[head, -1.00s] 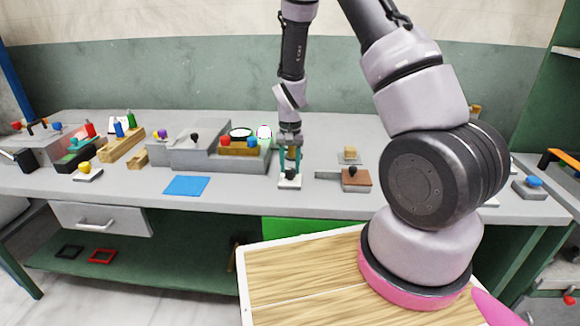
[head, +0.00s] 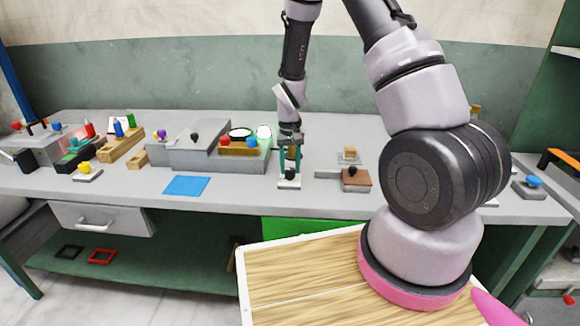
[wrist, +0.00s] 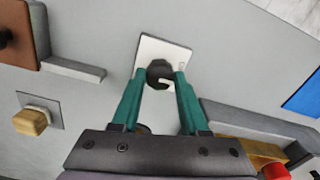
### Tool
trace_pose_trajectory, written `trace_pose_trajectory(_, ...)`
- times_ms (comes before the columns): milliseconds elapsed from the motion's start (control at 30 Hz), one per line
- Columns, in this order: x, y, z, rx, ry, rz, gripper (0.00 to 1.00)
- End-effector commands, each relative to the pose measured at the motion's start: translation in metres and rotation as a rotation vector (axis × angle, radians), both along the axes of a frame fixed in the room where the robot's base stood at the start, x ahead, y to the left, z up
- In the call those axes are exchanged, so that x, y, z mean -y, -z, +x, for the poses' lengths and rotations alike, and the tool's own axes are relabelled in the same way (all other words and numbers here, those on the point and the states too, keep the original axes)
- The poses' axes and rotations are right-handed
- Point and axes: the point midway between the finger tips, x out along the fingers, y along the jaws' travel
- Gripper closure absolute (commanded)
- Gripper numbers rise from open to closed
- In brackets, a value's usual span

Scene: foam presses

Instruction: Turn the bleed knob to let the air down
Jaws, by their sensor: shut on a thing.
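The black bleed knob (wrist: 159,72) sits on a small white plate (wrist: 150,47) in the wrist view. My gripper (wrist: 160,76) is shut on the knob, with one teal finger on each side of it. In the head view the knob (head: 289,171) and white plate (head: 289,184) are near the front middle of the grey bench, and my gripper (head: 289,173) points down over them. The fingers hide the knob's sides. I cannot tell how far it is turned.
A stepped grey block (head: 195,154) with coloured knobs stands to the left. A brown block with a black knob (head: 357,178) and a tan knob (head: 350,152) are to the right. A blue mat (head: 186,186) lies at the front left.

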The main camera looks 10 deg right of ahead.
Motion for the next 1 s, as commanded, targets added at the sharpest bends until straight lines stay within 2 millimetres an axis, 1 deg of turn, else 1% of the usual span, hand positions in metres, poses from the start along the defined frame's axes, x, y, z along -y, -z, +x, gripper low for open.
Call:
trace_pose_trajectory(33, 0.000, 0.000, 0.001, 0.002, -0.002, 0.000, 1.00)
trace_pose_trajectory(67, 0.000, 0.000, 0.001, 0.002, -0.002, 0.000, 0.48)
trace_pose_trajectory(100, 0.000, 0.000, 0.001, 0.002, -0.002, 0.000, 0.33)
trace_pose_trajectory(133, 0.000, 0.000, 0.001, 0.002, -0.002, 0.000, 0.26)
trace_pose_trajectory(433, 0.000, -0.001, 0.000, 0.001, 0.000, 0.000, 0.26)
trace_pose_trajectory(567, 0.000, -0.010, 0.001, 0.004, -0.001, 0.001, 0.26)
trace_pose_trajectory(667, 0.000, -0.027, 0.001, 0.006, -0.001, 0.000, 0.26)
trace_pose_trajectory(900, 0.000, -0.076, 0.001, 0.005, 0.000, 0.000, 0.26)
trace_pose_trajectory(1000, 0.000, -0.091, 0.001, 0.004, -0.001, 0.001, 0.26)
